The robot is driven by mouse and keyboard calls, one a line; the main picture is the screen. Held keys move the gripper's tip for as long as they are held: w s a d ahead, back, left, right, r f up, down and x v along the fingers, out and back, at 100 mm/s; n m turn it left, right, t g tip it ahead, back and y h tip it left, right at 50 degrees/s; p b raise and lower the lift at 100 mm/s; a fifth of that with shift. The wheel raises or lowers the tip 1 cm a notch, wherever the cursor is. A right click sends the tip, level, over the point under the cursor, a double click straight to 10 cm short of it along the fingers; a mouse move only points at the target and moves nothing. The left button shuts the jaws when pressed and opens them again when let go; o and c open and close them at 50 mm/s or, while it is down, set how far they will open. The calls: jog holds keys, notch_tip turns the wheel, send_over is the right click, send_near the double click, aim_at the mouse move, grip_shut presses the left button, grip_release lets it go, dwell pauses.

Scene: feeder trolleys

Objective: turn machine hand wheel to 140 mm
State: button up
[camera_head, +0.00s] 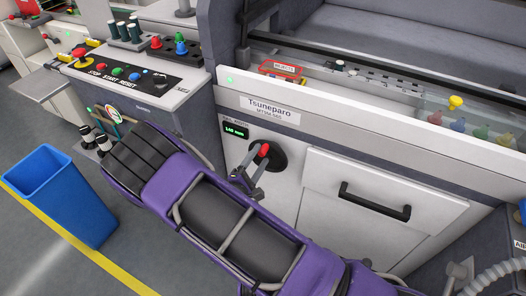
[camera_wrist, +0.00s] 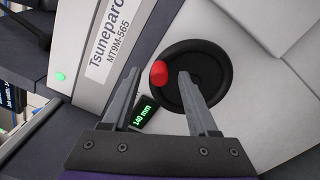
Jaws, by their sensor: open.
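The hand wheel (camera_wrist: 208,82) is a black round disc on the white machine front, with a red knob (camera_wrist: 159,73) on its rim. In the head view the hand wheel (camera_head: 279,157) shows partly behind my gripper (camera_head: 253,175), with the red knob (camera_head: 264,149) near its top. In the wrist view my gripper (camera_wrist: 156,95) is open, its two grey fingers apart; the right finger overlaps the wheel face and the red knob shows between the fingertips. I cannot tell whether a finger touches it.
A drawer front with a black handle (camera_head: 375,201) is right of the wheel. A control panel (camera_head: 130,75) with buttons stands at the upper left. A blue bin (camera_head: 60,195) stands on the floor at left, beside a yellow line.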

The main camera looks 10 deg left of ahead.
jog(key=v, duration=1.4)
